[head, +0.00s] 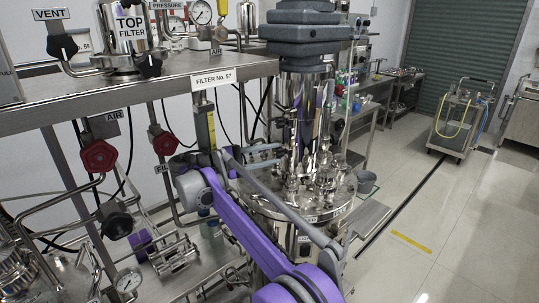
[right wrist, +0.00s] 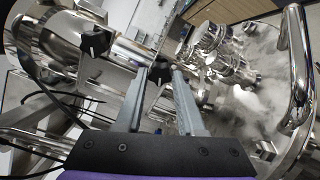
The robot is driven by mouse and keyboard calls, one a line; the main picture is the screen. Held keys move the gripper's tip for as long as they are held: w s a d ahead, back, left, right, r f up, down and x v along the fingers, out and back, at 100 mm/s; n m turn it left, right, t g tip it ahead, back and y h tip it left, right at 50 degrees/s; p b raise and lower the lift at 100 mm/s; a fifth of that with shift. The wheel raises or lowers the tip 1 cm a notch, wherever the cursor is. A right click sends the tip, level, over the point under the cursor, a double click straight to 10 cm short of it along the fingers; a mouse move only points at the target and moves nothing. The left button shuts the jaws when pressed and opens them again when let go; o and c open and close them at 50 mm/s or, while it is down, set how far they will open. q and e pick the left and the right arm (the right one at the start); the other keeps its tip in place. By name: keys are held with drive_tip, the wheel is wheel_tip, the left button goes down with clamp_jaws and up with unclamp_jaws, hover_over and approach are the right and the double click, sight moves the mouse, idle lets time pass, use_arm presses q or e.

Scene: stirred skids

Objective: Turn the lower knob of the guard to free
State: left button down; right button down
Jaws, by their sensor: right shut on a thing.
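My right gripper (head: 279,154) reaches in beside the tall steel column above the round vessel lid in the head view. In the right wrist view its two grey fingers (right wrist: 160,76) close around a dark knob (right wrist: 160,73). A second black knob (right wrist: 95,42) sits up and left of it, apart from the fingers, on shiny steel pipework. I take the gripped knob for the lower knob of the guard, though no label shows on it. In the head view that knob is too small or hidden to make out. My left gripper is not in view.
A steel shelf (head: 120,98) with a labelled top filter (head: 124,25) stands at the left, with red valve knobs (head: 98,155) below. The round vessel lid (head: 335,205) carries steel fittings close to my arm. A trolley (head: 460,120) stands at the back right. The right floor is clear.

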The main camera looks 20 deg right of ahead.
drive_tip(key=c, duration=0.5)
unclamp_jaws()
drive_tip(key=shift+a, duration=0.15)
drive_tip(key=a, duration=1)
drive_tip(key=shift+a, duration=0.3)
